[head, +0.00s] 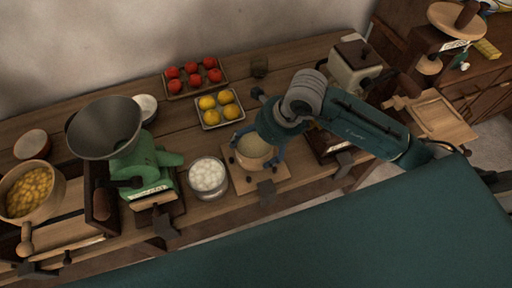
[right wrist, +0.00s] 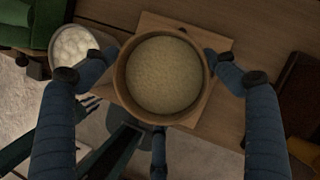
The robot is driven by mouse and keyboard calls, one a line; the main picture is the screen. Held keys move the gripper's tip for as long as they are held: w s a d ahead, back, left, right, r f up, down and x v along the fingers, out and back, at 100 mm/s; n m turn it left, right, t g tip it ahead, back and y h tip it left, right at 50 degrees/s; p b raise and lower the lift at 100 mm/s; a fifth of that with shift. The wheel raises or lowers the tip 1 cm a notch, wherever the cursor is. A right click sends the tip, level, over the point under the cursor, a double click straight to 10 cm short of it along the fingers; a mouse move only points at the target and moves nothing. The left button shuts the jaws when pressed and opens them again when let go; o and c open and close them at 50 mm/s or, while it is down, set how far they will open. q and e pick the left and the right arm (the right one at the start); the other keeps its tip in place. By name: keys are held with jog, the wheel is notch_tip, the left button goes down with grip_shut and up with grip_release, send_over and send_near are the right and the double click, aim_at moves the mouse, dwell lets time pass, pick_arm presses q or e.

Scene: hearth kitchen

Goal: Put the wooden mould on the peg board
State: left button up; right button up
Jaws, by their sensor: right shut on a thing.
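The wooden mould (head: 254,149) is a round wooden ring filled with something pale and grainy. My right gripper (head: 258,143) is shut on it from above. In the right wrist view the mould (right wrist: 164,77) sits between the blue fingers of the gripper (right wrist: 160,70). The peg board (head: 245,184), a square light wooden board, lies below the mould, and its edge (right wrist: 155,22) also shows in the right wrist view. The mould hides much of the board. I cannot tell whether the mould touches the board or hangs just above it. My left gripper is not in view.
A bowl of white balls (head: 208,177) stands close left of the board. Behind are a tray of yellow fruit (head: 219,108) and a tray of red fruit (head: 194,77). A green scale (head: 145,170) is further left, and a grinder (head: 355,65) is to the right.

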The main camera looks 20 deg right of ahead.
aim_at(252, 154)
notch_tip(252, 154, down, 2)
jog(key=shift+f, duration=0.4)
jog(key=o, duration=1.5)
jog(key=shift+f, duration=0.15)
jog(key=shift+o, duration=0.2)
jog(key=shift+r, duration=0.2)
jog(key=shift+d+r, duration=0.15)
jog(key=shift+r, duration=0.1)
jog(key=b+v, duration=0.1)
jog(key=v, duration=1)
jog(key=shift+s+b, duration=0.2)
jog(key=shift+b, duration=0.1)
